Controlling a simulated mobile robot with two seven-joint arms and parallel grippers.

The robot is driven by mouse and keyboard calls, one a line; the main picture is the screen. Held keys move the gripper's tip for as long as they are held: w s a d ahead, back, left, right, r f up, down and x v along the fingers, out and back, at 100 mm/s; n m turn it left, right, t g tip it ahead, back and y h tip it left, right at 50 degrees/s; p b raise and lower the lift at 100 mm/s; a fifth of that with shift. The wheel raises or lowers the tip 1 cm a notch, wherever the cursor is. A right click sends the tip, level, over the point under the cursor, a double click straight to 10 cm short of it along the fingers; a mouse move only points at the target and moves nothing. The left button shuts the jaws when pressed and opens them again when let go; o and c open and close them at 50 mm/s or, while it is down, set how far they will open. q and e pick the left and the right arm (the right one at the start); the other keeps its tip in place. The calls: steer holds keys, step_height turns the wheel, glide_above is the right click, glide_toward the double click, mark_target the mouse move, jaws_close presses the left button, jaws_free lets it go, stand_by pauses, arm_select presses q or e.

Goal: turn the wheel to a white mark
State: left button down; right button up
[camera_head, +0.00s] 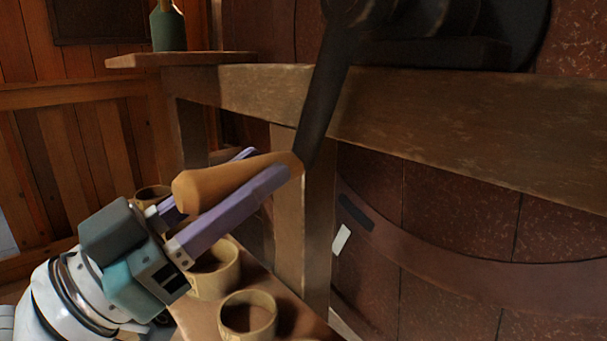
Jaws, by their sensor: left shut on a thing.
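My left gripper (266,166), with purple fingers, is shut on an orange-brown wooden handle (225,183). The handle sticks out from the lower end of a dark bar (325,98). The bar slopes up and right to a dark hub at the top edge, where the view cuts it off. A small white mark (341,240) shows at lower centre, right of a wooden post. A dark mark (355,212) lies just above it on a curved brown band (440,262). I cannot tell how the band joins the crank. My right gripper is not in view.
A thick wooden beam (470,125) runs across behind the bar, with a post (317,225) below it. Several round wooden cups, one of them here (248,315), stand on a bench under my left gripper. A green bottle (168,28) stands on a ledge at upper left.

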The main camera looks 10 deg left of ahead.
arm_select(q)
steer(key=shift+w+a+r+m, duration=0.15)
steer(key=shift+w+a+m, duration=0.2)
steer(key=shift+m, duration=0.25)
steer(key=shift+s+d, duration=0.1)
steer(key=shift+s, duration=0.05)
steer(key=shift+w+a+r+m+g+h, duration=0.3)
steer(key=shift+w+a+r+m, duration=0.1)
steer(key=shift+a, duration=0.15)
steer(key=c, duration=0.7)
jaws_free()
steer(key=shift+a, duration=0.1)
steer(key=shift+o, duration=0.9)
steer(key=shift+f, duration=0.1)
steer(key=v, duration=0.9)
steer(key=shift+s+a+f, duration=0.15)
steer(key=shift+s, duration=0.15)
